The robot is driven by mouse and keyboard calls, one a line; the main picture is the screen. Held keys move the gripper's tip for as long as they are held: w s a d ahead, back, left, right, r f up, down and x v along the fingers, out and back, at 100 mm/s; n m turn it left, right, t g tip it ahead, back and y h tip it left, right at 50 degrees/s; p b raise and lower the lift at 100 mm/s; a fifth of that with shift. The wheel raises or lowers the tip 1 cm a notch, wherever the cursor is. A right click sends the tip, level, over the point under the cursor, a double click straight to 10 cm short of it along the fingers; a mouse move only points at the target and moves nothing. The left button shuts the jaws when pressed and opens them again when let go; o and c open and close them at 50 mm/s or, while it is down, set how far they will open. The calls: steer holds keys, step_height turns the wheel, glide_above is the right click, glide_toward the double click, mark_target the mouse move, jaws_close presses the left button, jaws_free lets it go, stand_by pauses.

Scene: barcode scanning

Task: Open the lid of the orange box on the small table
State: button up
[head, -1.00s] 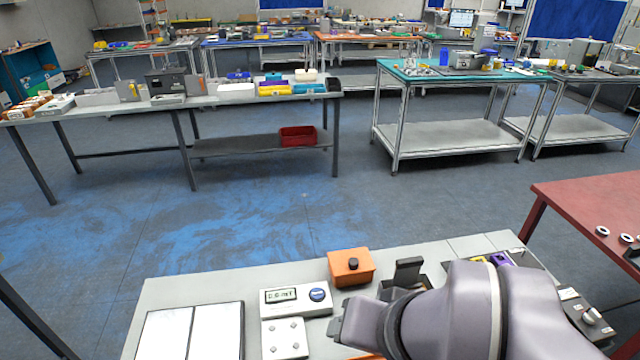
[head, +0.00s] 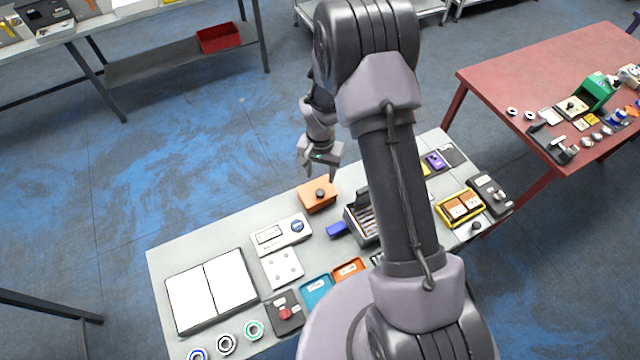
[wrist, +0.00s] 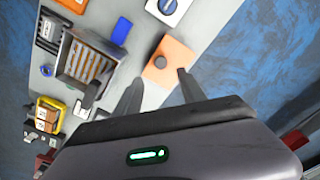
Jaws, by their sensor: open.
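The orange box (head: 317,196) sits at the far edge of the small grey table (head: 215,252). Its orange lid is closed and has a dark round knob on top. It also shows in the wrist view (wrist: 176,64), with the knob facing the camera. My gripper (head: 319,176) is in the air just beyond and above the box in the head view. In the wrist view, its two fingers (wrist: 160,86) are spread apart near the box's edge. Nothing is between them.
A dark slotted box (head: 362,222) and a blue block (head: 337,229) stand close to the orange box. A red table (head: 560,85) stands to the right. Open floor lies beyond the small table.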

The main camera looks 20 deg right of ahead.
mark_target(320, 192)
step_height(320, 192, down, 10)
steer(key=shift+w+f, duration=0.1)
jaws_close()
stand_by(1.5)
